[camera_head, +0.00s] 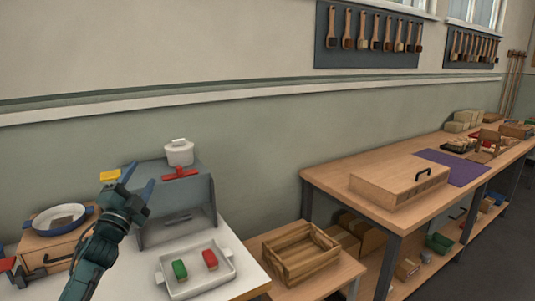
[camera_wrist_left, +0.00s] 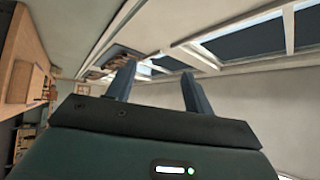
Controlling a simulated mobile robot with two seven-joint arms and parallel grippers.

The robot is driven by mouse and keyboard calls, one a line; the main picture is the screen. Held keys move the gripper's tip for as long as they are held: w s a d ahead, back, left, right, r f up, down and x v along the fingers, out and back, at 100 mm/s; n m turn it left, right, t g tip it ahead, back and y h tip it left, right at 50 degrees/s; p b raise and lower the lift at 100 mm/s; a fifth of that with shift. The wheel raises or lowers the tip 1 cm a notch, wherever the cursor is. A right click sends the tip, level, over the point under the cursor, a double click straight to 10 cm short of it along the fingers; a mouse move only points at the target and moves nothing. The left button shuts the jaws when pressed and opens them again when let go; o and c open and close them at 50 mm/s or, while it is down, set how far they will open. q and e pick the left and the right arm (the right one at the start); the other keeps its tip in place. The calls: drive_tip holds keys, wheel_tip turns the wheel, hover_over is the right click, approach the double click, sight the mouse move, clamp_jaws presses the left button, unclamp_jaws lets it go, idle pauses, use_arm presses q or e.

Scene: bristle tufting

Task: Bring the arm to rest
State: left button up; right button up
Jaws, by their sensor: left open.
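My left gripper (camera_head: 137,183) is raised at the left in the head view, in front of the grey stand and above the white table. Its two fingers are apart with nothing between them. In the left wrist view the fingers of my left gripper (camera_wrist_left: 158,90) point up past the wall toward the windows, with empty space between them. My right gripper is in neither view.
A white tray (camera_head: 227,270) holds a green block (camera_head: 180,270) and a red block (camera_head: 210,259). A grey stand (camera_head: 199,206) carries a white pot (camera_head: 179,153). A blue pan (camera_head: 44,226) is at left. A wooden crate (camera_head: 284,270) and workbench (camera_head: 333,191) stand right.

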use_arm(q)
drive_tip(key=w+a+f+n+g+y, duration=0.2)
drive_tip(key=a+f+n+g+y, duration=0.35)
drive_tip(key=f+n, duration=0.55)
drive_tip(key=s+d+f+g+h, duration=0.2)
drive_tip(key=s+d+f, duration=0.65)
drive_tip(key=f, duration=0.25)
drive_tip(key=s+d+f+g+h, duration=0.1)
drive_tip(key=s+d+f, duration=0.3)
drive_tip(key=s, duration=0.6)
drive_tip(key=s+d+f+n+g+h, duration=0.1)
drive_tip(key=s+d+f, duration=0.4)
drive_tip(key=s, duration=0.6)
drive_tip(key=s+d+f+g+h, duration=0.1)
drive_tip(key=s+d+f, duration=0.3)
drive_tip(key=s, duration=0.6)
drive_tip(key=shift+s+d+f+g+h, duration=0.15)
drive_tip(key=shift+s+d+g+h, duration=0.2)
drive_tip(key=shift+g, duration=0.4)
